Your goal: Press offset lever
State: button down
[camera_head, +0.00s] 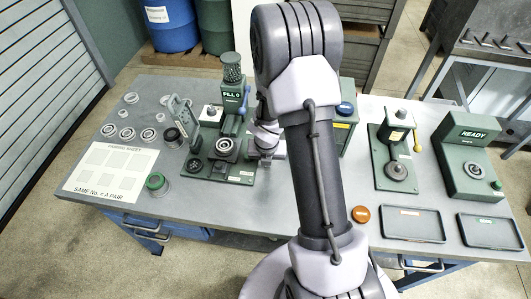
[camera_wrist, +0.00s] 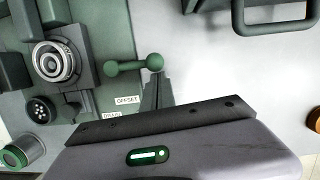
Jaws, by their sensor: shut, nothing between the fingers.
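The green offset lever (camera_wrist: 128,68), a short bar with a round knob at each end, is at the upper middle of the wrist view. An OFFSET label (camera_wrist: 127,100) lies just below it on the green base plate. My gripper (camera_wrist: 156,82) is shut and empty, its narrow tips by the lever's right knob (camera_wrist: 155,62); I cannot tell whether they touch. The machine holding a ring (camera_wrist: 54,62) is left of the lever. In the head view, the machine (camera_head: 226,147) stands left of my arm. The lever is not clearly visible there.
A green-capped cup (camera_head: 156,182) and several rings are to the left. A READY station (camera_head: 473,135), a gauge stand (camera_head: 396,165) and dark trays (camera_head: 412,210) are to the right. An orange disc (camera_head: 361,213) lies near the front edge.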

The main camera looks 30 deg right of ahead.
jog(key=n+p, duration=0.1)
jog(key=p, duration=0.1)
jog(key=w+d+n+p, duration=0.1)
jog(key=p, duration=0.2)
jog(key=d+r+n+p, duration=0.1)
jog(key=n+p, duration=0.1)
jog(key=p, duration=0.1)
jog(key=shift+w+t+y, duration=0.25)
jog(key=shift+t+y, duration=0.05)
jog(key=shift+y, duration=0.1)
jog(key=p, duration=0.2)
jog(key=w+n+p, duration=0.1)
jog(key=shift+d+f+n+p, duration=0.2)
jog(key=shift+d+n+p, duration=0.1)
jog(key=shift+d+p, duration=0.1)
jog(key=shift+w+d+f+n+y+p, duration=0.1)
jog(key=shift+w+f+n+y+p, duration=0.2)
jog(key=shift+p, duration=0.45)
jog(key=shift+s, duration=0.1)
